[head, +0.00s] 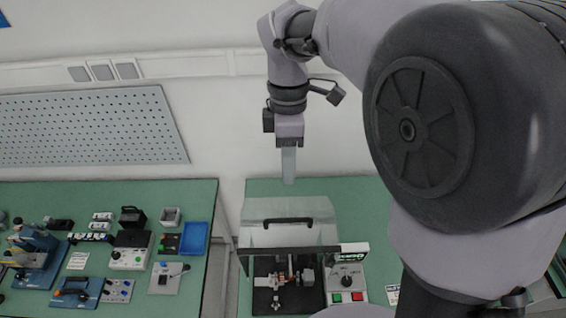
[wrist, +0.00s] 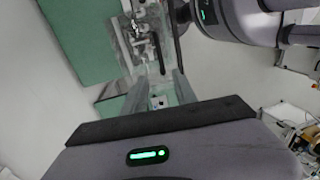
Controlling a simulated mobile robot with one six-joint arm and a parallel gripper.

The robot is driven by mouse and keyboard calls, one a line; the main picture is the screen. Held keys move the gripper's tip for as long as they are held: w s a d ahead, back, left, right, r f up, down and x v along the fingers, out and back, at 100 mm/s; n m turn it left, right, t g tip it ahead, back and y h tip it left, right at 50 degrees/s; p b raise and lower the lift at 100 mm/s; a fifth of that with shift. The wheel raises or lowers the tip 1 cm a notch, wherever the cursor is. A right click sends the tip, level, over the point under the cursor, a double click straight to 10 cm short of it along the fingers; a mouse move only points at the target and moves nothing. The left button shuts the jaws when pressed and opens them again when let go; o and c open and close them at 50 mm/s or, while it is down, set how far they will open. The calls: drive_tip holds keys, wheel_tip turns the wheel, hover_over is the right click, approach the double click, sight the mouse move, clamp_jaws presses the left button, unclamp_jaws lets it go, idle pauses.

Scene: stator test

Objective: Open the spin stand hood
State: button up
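The spin stand (head: 315,302) is on the green bench in the lower middle of the head view, with its motor rig (head: 285,280) uncovered at the front. Its clear hood (head: 262,210) appears swung up and back over the rear of the stand, with a black handle (head: 288,221) across it. My gripper (head: 288,180) hangs above and behind the hood, apart from the handle. In the wrist view my gripper (wrist: 158,90) has its two fingers spread with nothing held between them. The rig (wrist: 143,40) shows beyond the fingers.
A control box (head: 347,281) with a knob and red and green buttons is at the stand's right. The left bench holds a blue tray (head: 194,238) and several small devices. A pegboard (head: 90,125) hangs on the wall behind. Bare bench (head: 350,195) lies behind the stand.

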sight(288, 219)
drive_tip(key=s+f, duration=0.1)
drive_tip(key=f, duration=0.8)
drive_tip(key=s+f, duration=0.1)
drive_tip(key=f, duration=0.4)
drive_tip(key=shift+s+f+b, duration=0.3)
drive_tip(key=shift+s+b, duration=0.05)
drive_tip(key=shift+w+f, duration=0.1)
drive_tip(key=shift+f, duration=0.2)
clamp_jaws()
